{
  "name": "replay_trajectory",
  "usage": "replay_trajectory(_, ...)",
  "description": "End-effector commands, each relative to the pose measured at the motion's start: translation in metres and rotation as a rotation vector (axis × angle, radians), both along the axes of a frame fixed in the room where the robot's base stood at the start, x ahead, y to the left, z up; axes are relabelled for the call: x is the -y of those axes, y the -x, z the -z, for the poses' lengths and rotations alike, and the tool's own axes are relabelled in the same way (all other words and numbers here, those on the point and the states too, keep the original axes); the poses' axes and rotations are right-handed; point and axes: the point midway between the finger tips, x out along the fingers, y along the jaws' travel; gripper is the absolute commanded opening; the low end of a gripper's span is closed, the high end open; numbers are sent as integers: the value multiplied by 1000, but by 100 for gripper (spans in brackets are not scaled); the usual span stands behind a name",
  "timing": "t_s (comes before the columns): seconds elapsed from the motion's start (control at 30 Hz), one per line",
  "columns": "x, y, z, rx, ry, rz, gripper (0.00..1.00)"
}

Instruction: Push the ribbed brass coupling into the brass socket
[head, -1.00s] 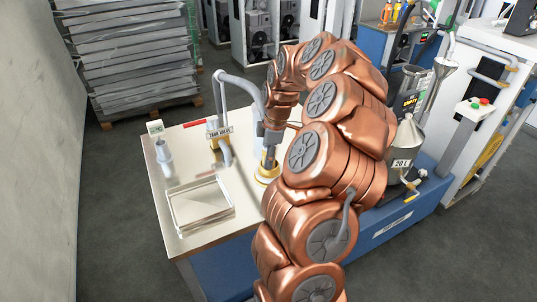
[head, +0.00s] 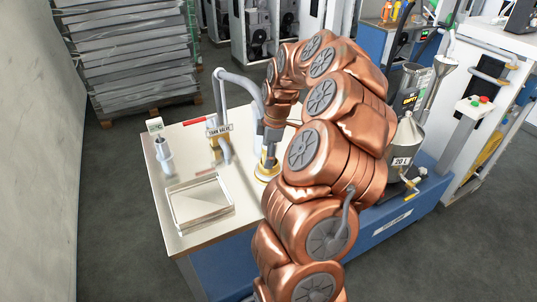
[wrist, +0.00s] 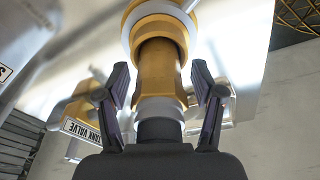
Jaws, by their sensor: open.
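The brass coupling (wrist: 158,75) lies lengthwise between my fingers in the wrist view, with a pale grey collar at its near end. Its far end meets the ring of the brass socket (wrist: 160,14); how deep it sits inside I cannot tell. My gripper (wrist: 160,88) is open, with one finger on each side of the coupling and a gap showing to each. In the head view the socket's yellow flange (head: 266,173) is on the table, with my gripper (head: 268,148) pointing down just above it. My arm hides part of that area.
The valve post with the "TANK VALVE" sign (head: 219,130) and a curved grey pipe (head: 236,78) stand close by on the left. A steel 20 L hopper (head: 405,138) stands right of my arm.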

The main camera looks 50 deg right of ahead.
Motion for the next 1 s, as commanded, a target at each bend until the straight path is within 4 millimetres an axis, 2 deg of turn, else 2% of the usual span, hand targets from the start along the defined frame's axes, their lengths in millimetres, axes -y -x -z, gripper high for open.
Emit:
replay_trajectory(0.17, 2, 1, -18, 2, 1, -1, 67)
replay_trajectory(0.5, 9, 6, -71, 5, 5, 1, 67)
replay_trajectory(0.7, 12, 9, -97, 4, 4, 2, 67)
replay_trajectory(1.0, 14, 11, -117, 3, 1, 1, 67)
